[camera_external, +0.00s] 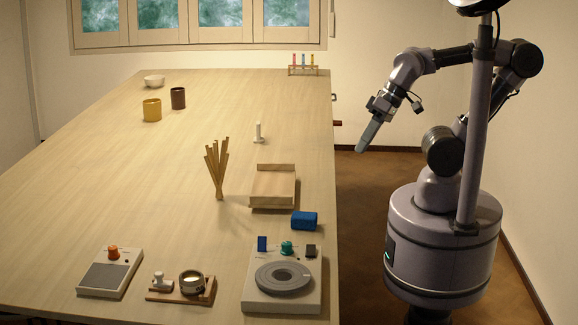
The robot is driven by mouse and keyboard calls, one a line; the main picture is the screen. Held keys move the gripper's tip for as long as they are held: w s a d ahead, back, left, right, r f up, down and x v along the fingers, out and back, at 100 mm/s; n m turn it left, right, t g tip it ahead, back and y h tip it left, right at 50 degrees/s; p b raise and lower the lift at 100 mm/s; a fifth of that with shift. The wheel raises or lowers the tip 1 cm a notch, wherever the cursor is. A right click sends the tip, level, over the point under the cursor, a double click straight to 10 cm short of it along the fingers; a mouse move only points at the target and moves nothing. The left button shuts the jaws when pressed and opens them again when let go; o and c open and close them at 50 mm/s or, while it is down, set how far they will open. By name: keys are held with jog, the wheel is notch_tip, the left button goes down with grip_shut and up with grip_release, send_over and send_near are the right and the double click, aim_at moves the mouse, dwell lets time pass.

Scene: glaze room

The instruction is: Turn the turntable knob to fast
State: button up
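The turntable (310,288) is a pale box with a grey round platter at the near right corner of the table. A teal knob (287,248) stands at its back edge, between a blue upright piece and a dark block. The knob's setting is too small to read. My gripper (365,142) hangs in the air beyond the table's right edge, well behind and to the right of the turntable, pointing down and left. It touches nothing. I cannot tell whether its fingers are apart.
A blue cylinder (304,220) lies just behind the turntable, with a wooden tray (273,202) further back. Sticks (217,170) stand left of the tray. A device with an orange knob (113,253) and a wooden stand (165,294) are to the left. The table's middle left is clear.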

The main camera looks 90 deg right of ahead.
jog(key=o, duration=0.7)
jog(key=w+a+r+n+p, duration=0.1)
jog(key=w+a+r+n+g+p, duration=0.1)
jog(key=w+r, duration=0.1)
jog(key=w+a+r+n+p, duration=0.1)
jog(key=r, duration=0.1)
jog(key=shift+w+n+g, duration=0.15)
jog(key=shift+n+g, duration=0.15)
jog(key=shift+n, duration=0.1)
jog(key=shift+o, duration=0.2)
jog(key=w+a+r+n+g+p, duration=0.1)
jog(key=w+a+r+n+p, duration=0.1)
jog(key=w, duration=0.3)
jog(key=shift+w+a+n+p, duration=0.25)
jog(key=shift+a+n+p, duration=0.05)
jog(key=shift+a+n, duration=0.6)
jog(key=n+g+h+p, duration=0.2)
jog(key=n+g+p, duration=0.15)
jog(key=n, duration=0.65)
send_over(287, 243)
notch_tip(287, 243, down, 6)
notch_tip(287, 243, down, 17)
jog(key=b, duration=0.5)
jog(key=shift+f, duration=0.1)
grip_shut()
